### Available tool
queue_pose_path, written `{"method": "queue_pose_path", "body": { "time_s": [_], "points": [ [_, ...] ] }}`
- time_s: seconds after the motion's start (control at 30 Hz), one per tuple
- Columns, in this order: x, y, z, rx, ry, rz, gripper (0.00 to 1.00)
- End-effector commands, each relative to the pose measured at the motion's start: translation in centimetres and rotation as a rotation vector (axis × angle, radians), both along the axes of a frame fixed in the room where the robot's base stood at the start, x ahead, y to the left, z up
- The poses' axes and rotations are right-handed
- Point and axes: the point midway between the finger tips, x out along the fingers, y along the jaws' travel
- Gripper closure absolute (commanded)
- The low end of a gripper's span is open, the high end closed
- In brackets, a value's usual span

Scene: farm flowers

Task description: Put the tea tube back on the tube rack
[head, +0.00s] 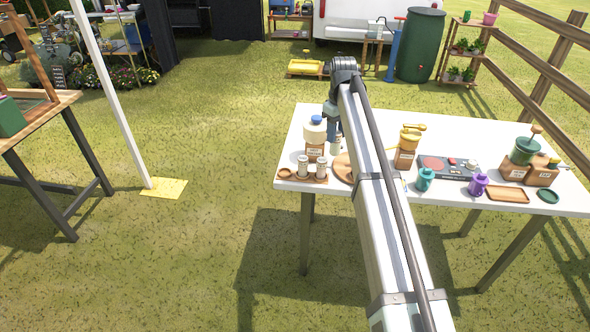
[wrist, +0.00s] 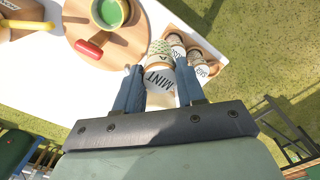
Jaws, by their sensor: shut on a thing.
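My gripper (wrist: 158,82) is shut on a pale tea tube (wrist: 160,66) with a patterned side and a white end marked MINT. In the head view my gripper (head: 333,128) is above the left part of the white table, and the tube (head: 336,146) shows partly below it. The wooden tube rack (head: 312,180) lies at the table's front left corner, left of and nearer than my gripper. Two similar labelled tubes stand in it, and a round empty place shows at its left end. The rack (wrist: 207,47) is right of the held tube in the wrist view.
A bottle with a blue cap (head: 316,137) stands behind the rack, close to my gripper. A round wooden board (wrist: 84,28) holds a green-filled cup (wrist: 110,12) and a red-handled thing (wrist: 91,49). Jars, cups and a tray (head: 508,194) occupy the table's right side.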

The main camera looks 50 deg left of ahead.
Motion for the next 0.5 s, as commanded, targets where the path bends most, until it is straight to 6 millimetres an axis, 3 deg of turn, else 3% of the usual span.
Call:
{"method": "queue_pose_path", "body": {
  "time_s": [0.03,0.2,0.4,0.5],
  "points": [
    [-1.9,1.8,-0.1,-0.002,0.001,0.028,1.0],
    [-7.3,6.3,-0.6,-0.009,0.004,0.102,1.0],
    [-11.5,9.9,-1.1,-0.012,0.006,0.148,1.0],
    [-12.3,11.5,-1.3,-0.011,0.005,0.138,1.0]
  ]
}}
